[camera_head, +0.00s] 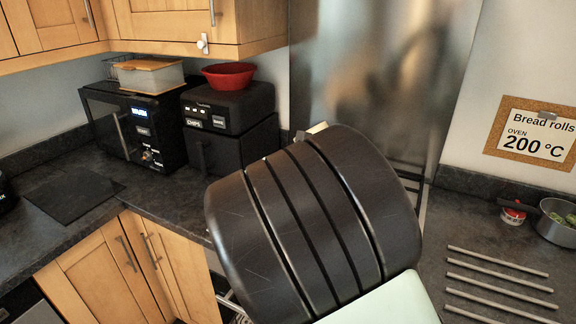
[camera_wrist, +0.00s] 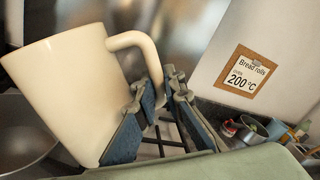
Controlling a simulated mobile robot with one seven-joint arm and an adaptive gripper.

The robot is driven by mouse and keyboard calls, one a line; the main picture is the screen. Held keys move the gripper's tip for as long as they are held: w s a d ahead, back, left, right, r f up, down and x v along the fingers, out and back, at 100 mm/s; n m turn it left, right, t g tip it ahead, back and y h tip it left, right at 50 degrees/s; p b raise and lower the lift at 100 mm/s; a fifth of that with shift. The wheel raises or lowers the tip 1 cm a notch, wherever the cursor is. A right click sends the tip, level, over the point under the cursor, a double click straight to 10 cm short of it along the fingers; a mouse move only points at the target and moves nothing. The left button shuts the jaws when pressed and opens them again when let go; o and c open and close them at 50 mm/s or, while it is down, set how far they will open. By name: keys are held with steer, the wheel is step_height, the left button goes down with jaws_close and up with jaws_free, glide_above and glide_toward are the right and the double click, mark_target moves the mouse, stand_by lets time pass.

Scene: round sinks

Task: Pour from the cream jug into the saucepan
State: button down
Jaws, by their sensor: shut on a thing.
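The cream jug (camera_wrist: 75,92) fills the left of the wrist view, leaning a little, with its handle at the upper right. My gripper (camera_wrist: 160,92) is shut on that handle, with a blue-padded finger on each side. The inside of the jug is not visible. A dark round pan (camera_wrist: 22,135) shows partly behind and below the jug; I cannot tell whether it is the saucepan. A metal saucepan (camera_head: 558,232) with green contents stands on the right counter and also shows small in the wrist view (camera_wrist: 254,128). In the head view my arm hides the gripper and most of the jug.
A red tin (camera_head: 512,214) stands beside the metal saucepan. Metal rods (camera_head: 500,283) lie along the right counter. A black microwave (camera_head: 135,125) and an air fryer (camera_head: 228,120) with a red bowl (camera_head: 228,75) on top stand at the back left. The left counter is mostly clear.

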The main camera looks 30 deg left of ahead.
steer(key=shift+w+a+r+n, duration=0.1)
steer(key=shift+a+r+n, duration=0.4)
steer(key=shift+n, duration=0.5)
steer(key=shift+w+a+r+n, duration=0.1)
steer(key=shift+a+r+n, duration=0.4)
steer(key=shift+n, duration=0.5)
stand_by(5.9)
